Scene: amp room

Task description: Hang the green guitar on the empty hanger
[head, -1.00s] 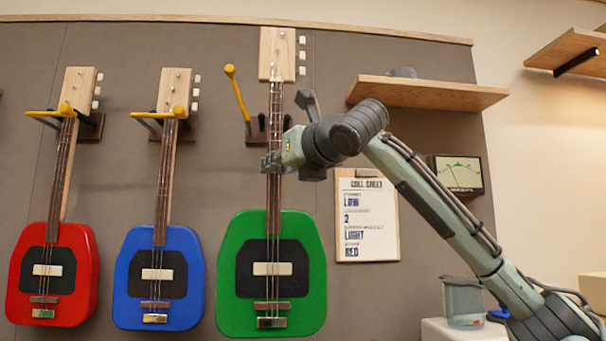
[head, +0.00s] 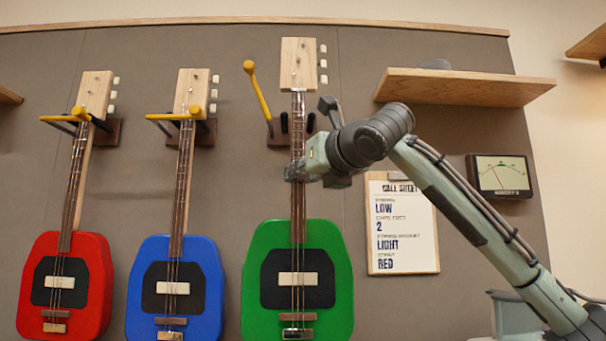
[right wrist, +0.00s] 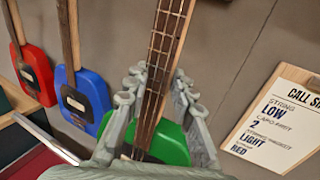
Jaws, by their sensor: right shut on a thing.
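The green guitar (head: 322,240) is upright in the head view, its pale headstock (head: 298,65) at the top. My right gripper (head: 298,172) is shut on its neck from the right, below the headstock. The right wrist view shows my fingers (right wrist: 155,95) on both sides of the neck, with part of the green body (right wrist: 172,145) behind. The empty hanger (head: 275,132) is on the wall behind the neck, its yellow bar (head: 259,92) raised to the upper left. Dark prongs show on both sides of the neck; I cannot tell the depth gap. My left gripper is out of view.
The red guitar (head: 90,270) and blue guitar (head: 140,280) hang to the left with yellow bars across their necks. A wooden shelf (head: 465,88), a call sheet (head: 402,225) and a meter (head: 500,176) are on the right. Wall space between the green guitar and sheet is narrow.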

